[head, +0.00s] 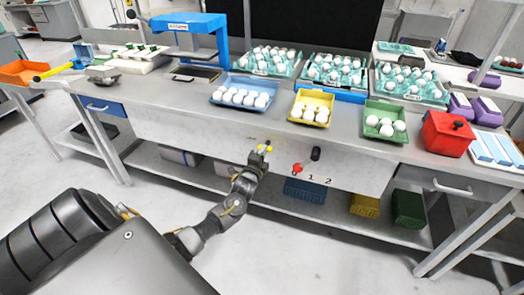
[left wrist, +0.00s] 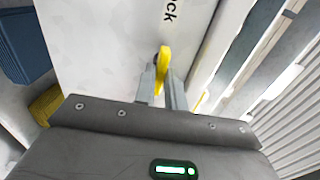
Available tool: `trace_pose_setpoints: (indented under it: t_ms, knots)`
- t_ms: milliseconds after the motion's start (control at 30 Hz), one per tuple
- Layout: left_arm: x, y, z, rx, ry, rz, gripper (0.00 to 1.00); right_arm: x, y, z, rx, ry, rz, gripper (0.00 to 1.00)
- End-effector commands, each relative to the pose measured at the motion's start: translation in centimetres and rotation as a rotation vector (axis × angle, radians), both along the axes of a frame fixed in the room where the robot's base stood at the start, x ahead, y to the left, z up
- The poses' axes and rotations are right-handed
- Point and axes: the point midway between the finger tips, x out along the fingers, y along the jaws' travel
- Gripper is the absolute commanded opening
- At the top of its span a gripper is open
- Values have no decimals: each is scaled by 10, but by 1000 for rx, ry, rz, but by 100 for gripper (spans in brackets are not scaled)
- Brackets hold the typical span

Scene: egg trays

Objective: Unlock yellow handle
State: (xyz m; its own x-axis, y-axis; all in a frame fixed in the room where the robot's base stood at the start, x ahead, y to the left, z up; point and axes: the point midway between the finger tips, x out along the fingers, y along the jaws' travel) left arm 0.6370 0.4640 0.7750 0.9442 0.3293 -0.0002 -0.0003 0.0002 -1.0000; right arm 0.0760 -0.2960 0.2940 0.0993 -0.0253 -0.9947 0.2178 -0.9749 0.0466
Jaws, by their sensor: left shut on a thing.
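A yellow handle (left wrist: 164,58) sticks out from the white front panel (head: 345,176) below the table top. In the head view the handle (head: 268,148) shows as a small yellow piece at the tip of my left gripper (head: 262,152). In the left wrist view the two fingers of my left gripper (left wrist: 164,88) are closed on the handle, one on each side of it. Part of a printed word ending in "ck" stands on the panel beyond the handle. The lower part of the handle is hidden between the fingers. My right gripper is not in view.
Right of the handle, a red knob (head: 297,168) and a black knob (head: 315,154) sit on the panel above printed numbers. Egg trays, such as a blue tray (head: 218,99), stand on the table above. Blue, yellow and green bins (head: 408,209) stand on the lower shelf.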

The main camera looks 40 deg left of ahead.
Motion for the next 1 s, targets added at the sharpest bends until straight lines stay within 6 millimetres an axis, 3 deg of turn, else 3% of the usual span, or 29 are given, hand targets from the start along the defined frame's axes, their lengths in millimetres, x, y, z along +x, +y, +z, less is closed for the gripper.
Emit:
trace_pose_setpoints:
  t_ms: [200,500,833,1000]
  knots:
    - [1,0,1,-30,-12,1,3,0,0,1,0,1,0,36]
    - [1,0,2,-378,-135,0,2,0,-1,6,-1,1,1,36]
    - [1,1,2,-427,-153,0,2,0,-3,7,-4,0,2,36]
    - [1,1,3,-656,-234,1,2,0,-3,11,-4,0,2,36]
